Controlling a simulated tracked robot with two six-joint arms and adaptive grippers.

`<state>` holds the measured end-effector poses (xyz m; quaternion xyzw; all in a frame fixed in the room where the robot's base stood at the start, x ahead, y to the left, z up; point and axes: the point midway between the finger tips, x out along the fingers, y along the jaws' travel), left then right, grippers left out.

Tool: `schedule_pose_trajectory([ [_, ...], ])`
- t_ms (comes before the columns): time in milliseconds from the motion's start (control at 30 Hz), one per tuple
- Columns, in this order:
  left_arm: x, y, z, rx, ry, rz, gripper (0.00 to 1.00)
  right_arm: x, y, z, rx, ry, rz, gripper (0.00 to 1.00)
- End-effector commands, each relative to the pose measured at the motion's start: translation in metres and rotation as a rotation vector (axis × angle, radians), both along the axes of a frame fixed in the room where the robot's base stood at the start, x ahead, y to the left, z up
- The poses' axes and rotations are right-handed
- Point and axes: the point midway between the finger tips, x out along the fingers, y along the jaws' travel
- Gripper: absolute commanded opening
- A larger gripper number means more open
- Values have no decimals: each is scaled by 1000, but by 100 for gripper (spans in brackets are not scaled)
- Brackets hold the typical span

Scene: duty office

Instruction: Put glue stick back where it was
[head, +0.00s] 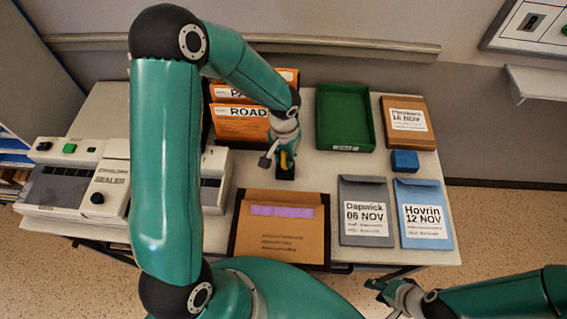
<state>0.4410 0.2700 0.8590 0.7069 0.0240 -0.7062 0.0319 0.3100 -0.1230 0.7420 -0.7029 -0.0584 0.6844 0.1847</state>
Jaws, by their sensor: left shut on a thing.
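My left gripper (277,160) reaches down over the table behind the brown envelope. It is shut on a small yellow thing, apparently the glue stick (284,160), which its fingers partly hide. A small dark holder or block (286,173) shows directly below the yellow thing. I cannot tell whether the stick is inside it, touching it or just above it. My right gripper (378,295) is low in the picture, in front of the table's front edge, away from the objects. Its fingers look spread and nothing shows between them.
Orange folders (240,127) marked ROAD stand behind my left gripper. A green tray (345,118), a brown box (408,122) and a blue block (404,161) are right. A brown envelope (283,240), grey envelope (365,192) and blue envelope (422,192) lie in front. A sealer machine (107,183) stands left.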

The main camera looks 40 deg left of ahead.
Motion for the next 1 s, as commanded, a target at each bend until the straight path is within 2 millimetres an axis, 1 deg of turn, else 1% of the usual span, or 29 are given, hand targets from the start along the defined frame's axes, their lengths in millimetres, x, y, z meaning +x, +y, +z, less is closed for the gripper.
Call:
schedule_pose_trajectory([
  [33, 0, 0, -15, 0, 2, 1, 0, 0, 0, -11, 0, 0, 0, 40],
  [133, -1, 0, -27, 0, 3, 1, 0, 0, 0, -19, 0, 1, 0, 40],
  [400, 0, 0, -26, 0, 1, 0, 0, 0, 0, -17, 0, 0, 0, 40],
  [533, 0, 0, -30, 0, 1, 0, 0, 0, 0, -21, 0, 0, 0, 40],
  [567, 0, 0, -29, 0, 1, 0, 29, 0, 0, -20, 0, 1, 0, 40],
  [600, 0, 0, -28, 0, 1, 0, 35, 0, 0, -19, 0, 1, 0, 40],
  [700, 0, 0, -28, 0, 1, 0, 51, 0, 0, -19, 0, 0, 0, 40],
  [1000, 0, -1, -27, 0, 1, 0, 51, 0, 0, -19, 0, 0, 0, 40],
])
